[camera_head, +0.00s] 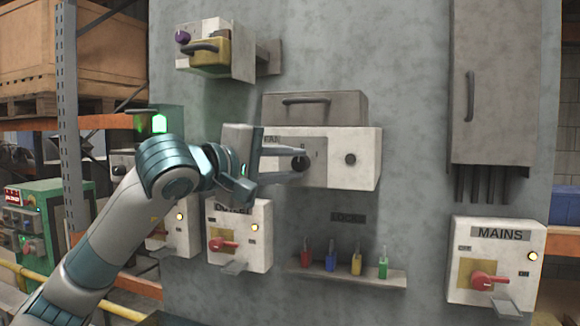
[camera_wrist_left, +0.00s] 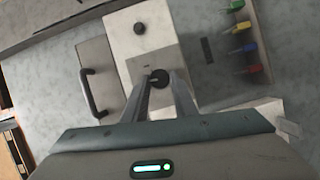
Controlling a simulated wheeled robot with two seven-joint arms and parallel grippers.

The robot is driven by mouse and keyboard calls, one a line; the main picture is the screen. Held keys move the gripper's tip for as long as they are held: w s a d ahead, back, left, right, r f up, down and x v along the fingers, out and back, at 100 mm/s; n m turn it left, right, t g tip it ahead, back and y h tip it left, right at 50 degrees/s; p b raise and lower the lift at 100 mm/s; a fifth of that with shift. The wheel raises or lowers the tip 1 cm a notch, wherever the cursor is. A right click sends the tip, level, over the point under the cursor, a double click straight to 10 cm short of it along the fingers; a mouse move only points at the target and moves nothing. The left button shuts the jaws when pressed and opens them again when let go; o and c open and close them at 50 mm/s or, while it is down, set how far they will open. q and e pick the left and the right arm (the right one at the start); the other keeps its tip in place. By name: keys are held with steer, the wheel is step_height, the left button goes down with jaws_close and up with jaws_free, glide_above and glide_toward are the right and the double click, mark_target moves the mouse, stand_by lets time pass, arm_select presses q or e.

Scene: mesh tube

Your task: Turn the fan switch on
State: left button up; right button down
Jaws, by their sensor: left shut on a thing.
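The fan switch box (camera_head: 340,171) is a white box on the grey wall, with a grey panel labelled FAN. Its dark round switch knob (camera_head: 299,162) sits on that panel. My left gripper (camera_head: 297,164) reaches it from the left, its fingers shut on the knob. In the left wrist view the knob (camera_wrist_left: 159,79) lies between the two fingertips of the left gripper (camera_wrist_left: 160,84). The exact angle of the knob's pointer is hidden by the fingers. My right gripper is not in view.
A grey handled case (camera_head: 318,108) is directly above the fan box. A MAINS box (camera_head: 492,262) with a red switch is at lower right, an outlet box (camera_head: 241,236) below my arm. A tall grey cabinet (camera_head: 494,82) is at right.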

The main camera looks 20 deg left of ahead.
arm_select(q)
steer(key=m, duration=0.2)
steer(key=m+g+y, duration=0.1)
steer(key=m, duration=0.1)
steer(key=shift+d+r, duration=0.1)
steer(key=shift+r, duration=0.1)
steer(key=m+y, duration=0.1)
steer(key=m, duration=0.1)
steer(key=m+g+y, duration=0.1)
steer(key=shift+d+m+y, duration=0.2)
steer(key=shift+m+y, duration=0.1)
steer(key=shift+m, duration=0.1)
steer(key=o, duration=1)
steer(key=shift+o, duration=0.2)
steer(key=shift+r, duration=0.1)
steer(key=shift+s, duration=0.2)
